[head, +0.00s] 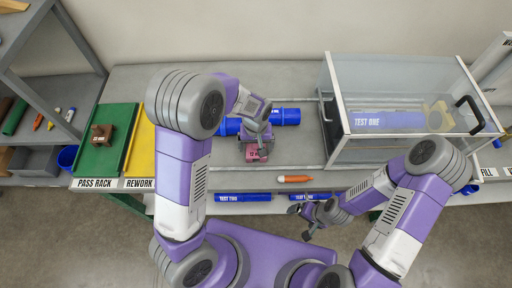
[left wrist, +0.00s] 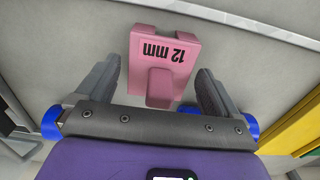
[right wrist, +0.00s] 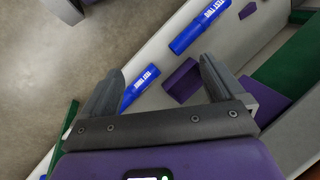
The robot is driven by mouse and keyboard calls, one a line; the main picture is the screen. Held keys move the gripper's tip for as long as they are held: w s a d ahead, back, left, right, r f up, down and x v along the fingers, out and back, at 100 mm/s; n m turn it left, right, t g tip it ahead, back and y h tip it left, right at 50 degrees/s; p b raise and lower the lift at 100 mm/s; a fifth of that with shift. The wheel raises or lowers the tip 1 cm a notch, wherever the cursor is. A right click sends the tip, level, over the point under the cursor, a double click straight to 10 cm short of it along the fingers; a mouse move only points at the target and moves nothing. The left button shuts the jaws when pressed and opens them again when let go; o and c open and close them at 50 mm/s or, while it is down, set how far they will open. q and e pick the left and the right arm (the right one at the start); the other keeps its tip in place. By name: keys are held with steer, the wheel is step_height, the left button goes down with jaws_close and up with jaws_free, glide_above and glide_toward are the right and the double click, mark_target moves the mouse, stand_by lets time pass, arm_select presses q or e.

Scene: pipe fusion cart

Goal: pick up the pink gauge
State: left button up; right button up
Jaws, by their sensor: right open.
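The pink gauge, marked 12 mm, lies on the grey bench top in the head view (head: 256,155). It fills the upper middle of the left wrist view (left wrist: 165,50). My left gripper (head: 260,139) is over the gauge, pointing down. Its fingers are open, one on each side of the gauge's raised handle block, with gaps on both sides. My left gripper partly hides the gauge in the head view. My right gripper (head: 309,218) is open and empty, in front of the bench edge and below the bench top.
Blue pipes (head: 285,117) lie behind the gauge. An orange marker (head: 295,179) lies near the bench's front edge. A clear case (head: 400,85) stands at right. A green pass rack (head: 120,128) with a brown block (head: 101,135) and a yellow rework tray (head: 142,145) are at left.

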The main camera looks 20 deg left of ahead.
arm_select(q)
steer(key=c, duration=0.9)
